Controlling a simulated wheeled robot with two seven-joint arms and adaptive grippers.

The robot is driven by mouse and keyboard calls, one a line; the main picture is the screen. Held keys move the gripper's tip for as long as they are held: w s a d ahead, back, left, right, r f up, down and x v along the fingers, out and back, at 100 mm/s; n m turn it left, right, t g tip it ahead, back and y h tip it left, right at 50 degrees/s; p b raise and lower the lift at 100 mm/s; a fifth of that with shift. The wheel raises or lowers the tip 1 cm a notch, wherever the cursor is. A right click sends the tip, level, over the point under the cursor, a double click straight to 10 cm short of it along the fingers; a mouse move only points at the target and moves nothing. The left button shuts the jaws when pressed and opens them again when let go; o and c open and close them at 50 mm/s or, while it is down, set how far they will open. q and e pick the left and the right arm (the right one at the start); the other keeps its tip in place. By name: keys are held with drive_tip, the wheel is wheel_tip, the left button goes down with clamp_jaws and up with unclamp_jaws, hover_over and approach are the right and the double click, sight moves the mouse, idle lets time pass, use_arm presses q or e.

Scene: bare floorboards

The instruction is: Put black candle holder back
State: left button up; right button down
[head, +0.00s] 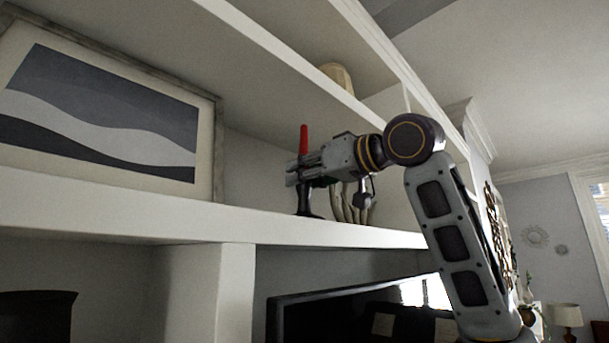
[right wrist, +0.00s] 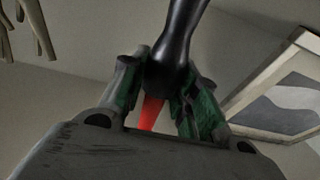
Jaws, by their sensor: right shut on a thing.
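The black candle holder (head: 306,202) with a red candle (head: 304,140) is upright at the white shelf (head: 270,226), its base at the shelf surface. I cannot tell whether the base touches the shelf. My right gripper (head: 297,173) comes in from the right and is shut around the holder's upper part. In the right wrist view the black holder (right wrist: 180,40) is between the two fingers (right wrist: 160,95), with the red candle (right wrist: 151,113) behind them. My left gripper is not in view.
A framed picture (head: 110,115) stands on the shelf to the left. A pale branching ornament (head: 352,205) stands just right of the holder. Another shelf board (head: 290,50) runs above, and a dark television (head: 350,312) is below.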

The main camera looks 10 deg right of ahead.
drive_tip(key=c, duration=1.1)
unclamp_jaws()
drive_tip(key=shift+f, duration=0.1)
drive_tip(key=shift+r, duration=0.2)
drive_tip(key=shift+s+d, duration=0.15)
drive_tip(key=shift+s, duration=0.1)
drive_tip(key=shift+b+v, duration=1.7)
drive_tip(key=shift+v, duration=4.05)
drive_tip(key=shift+f, duration=0.1)
